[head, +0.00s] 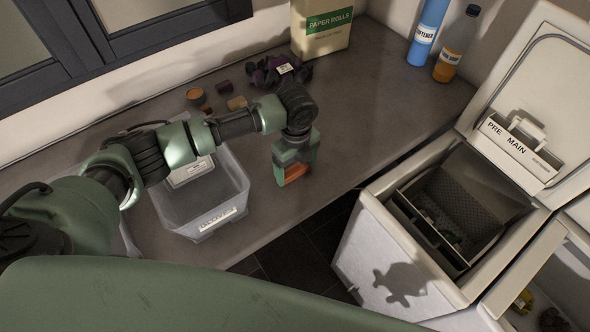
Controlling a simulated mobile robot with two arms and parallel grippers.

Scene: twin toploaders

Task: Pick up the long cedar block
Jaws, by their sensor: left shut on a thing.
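My left gripper (291,178) points down over the grey counter, to the right of the clear bin. It is shut on an orange-brown wooden block (295,173), which looks like the long cedar block. Only part of the block shows between the jaws, so its full length is hidden. I cannot tell whether the block touches the counter. My right gripper is not in view.
The clear labelled bin (217,224) stands left of the gripper. Small brown pieces (236,103) and a dark purple bundle (263,78) lie behind. A paper rolls pack (321,28) and two bottles stand farther back. An open toploader (390,262) is at right.

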